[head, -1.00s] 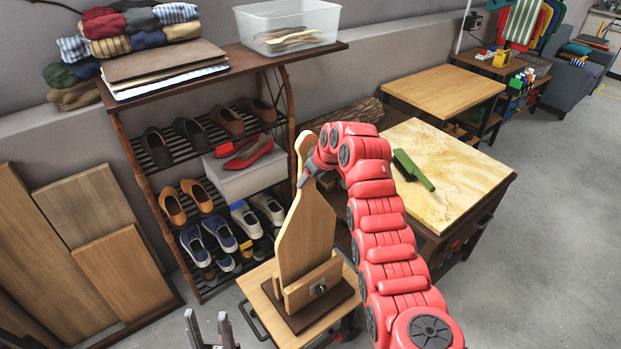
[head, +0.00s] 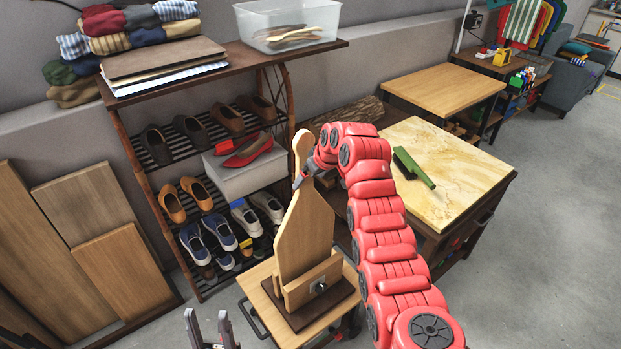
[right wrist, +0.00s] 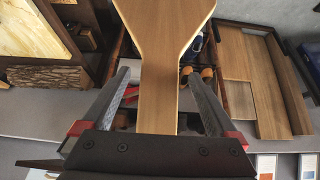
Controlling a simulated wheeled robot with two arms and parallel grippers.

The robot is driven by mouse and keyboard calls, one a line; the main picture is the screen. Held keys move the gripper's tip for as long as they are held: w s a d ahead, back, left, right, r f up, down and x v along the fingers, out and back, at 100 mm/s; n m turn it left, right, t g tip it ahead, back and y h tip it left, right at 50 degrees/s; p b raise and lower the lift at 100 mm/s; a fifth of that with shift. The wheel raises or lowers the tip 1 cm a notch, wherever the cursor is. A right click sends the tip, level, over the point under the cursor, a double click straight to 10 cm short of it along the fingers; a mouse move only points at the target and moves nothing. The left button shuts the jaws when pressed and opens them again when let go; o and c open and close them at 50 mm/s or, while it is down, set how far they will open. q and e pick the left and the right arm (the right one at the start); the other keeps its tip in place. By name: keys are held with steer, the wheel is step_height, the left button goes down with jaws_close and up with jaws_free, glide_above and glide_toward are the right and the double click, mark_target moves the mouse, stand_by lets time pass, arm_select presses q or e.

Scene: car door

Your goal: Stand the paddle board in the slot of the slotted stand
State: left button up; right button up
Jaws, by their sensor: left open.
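The wooden paddle board (head: 306,230) stands upright, handle up, with its lower end in the slotted stand (head: 313,285). The stand has a dark base and a knob on its front, and its front piece hides the board's bottom edge. My right gripper (head: 303,178) is at the board's narrow handle. In the right wrist view the board (right wrist: 162,35) runs between the spread fingers of my right gripper (right wrist: 158,75), with gaps visible on both sides. My left gripper (head: 211,325) is open and empty at the bottom edge of the head view.
The stand sits on a small wooden-topped cart (head: 262,299). A shoe rack (head: 150,208) with a clear bin (head: 288,28) on top stands behind. A stone-topped cabinet (head: 455,175) with a green brush (head: 413,168) is at the right. Wooden panels (head: 85,235) lean at the left.

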steer(key=shift+f, duration=0.15)
steer(key=shift+s+d+r, duration=0.15)
steer(key=shift+r, duration=0.2)
steer(key=p+v, duration=1.1)
steer(key=v, duration=0.5)
steer(key=shift+s+r, duration=0.2)
steer(key=shift+r, duration=0.1)
